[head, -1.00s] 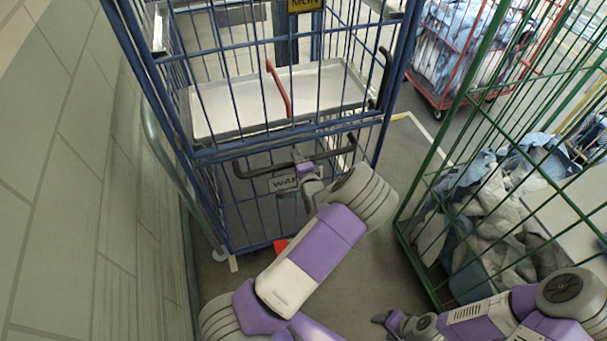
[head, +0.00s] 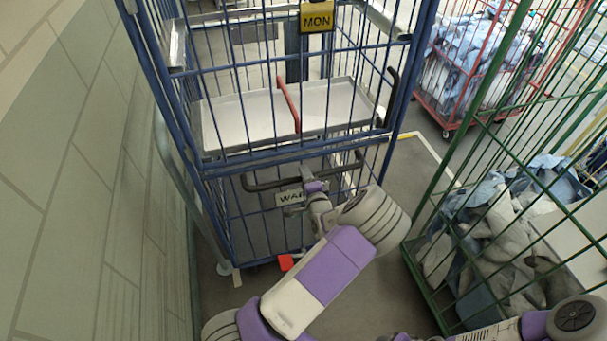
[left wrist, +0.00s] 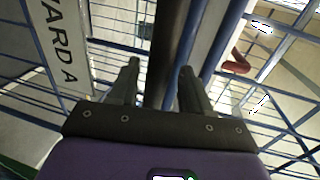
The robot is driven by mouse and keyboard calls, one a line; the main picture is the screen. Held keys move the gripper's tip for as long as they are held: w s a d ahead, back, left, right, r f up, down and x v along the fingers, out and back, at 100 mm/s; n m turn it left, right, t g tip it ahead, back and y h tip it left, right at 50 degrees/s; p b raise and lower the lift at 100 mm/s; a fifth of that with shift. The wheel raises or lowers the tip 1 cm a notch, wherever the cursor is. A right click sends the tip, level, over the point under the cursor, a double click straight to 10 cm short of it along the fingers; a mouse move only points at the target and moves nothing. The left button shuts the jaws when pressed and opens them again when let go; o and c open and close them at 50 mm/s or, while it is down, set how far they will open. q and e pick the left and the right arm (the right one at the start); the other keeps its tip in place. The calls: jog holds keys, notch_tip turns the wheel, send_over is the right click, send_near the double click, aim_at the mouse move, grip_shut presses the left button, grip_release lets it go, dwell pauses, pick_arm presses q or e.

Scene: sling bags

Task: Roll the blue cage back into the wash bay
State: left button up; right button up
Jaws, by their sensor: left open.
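The blue cage (head: 222,160) stands upright in front of me, beside the tiled wall. It has a yellow MON tag (head: 317,17), a pale inner shelf (head: 240,115), a red bar (head: 289,104) and a dark handle (head: 262,186) above a white label (head: 289,197). My left gripper (head: 314,186) is at this handle. In the left wrist view its open fingers (left wrist: 160,70) lie on either side of a dark bar (left wrist: 164,40); I cannot tell whether they touch it. My right gripper is barely visible at the bottom edge, its fingers unclear. I cannot make out the wash bay.
A green cage (head: 432,290) full of cloth stands close on the right. A red cage (head: 450,119) with blue-white bags is behind it. The tiled wall (head: 90,190) is close on the left. A small red object (head: 286,262) is low by the cage's base.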

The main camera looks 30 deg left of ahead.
pick_arm(q)
jog(key=v, duration=0.5)
jog(key=shift+s+d+r+p, duration=0.15)
jog(key=shift+s+d+p, duration=0.1)
jog(key=shift+p, duration=0.15)
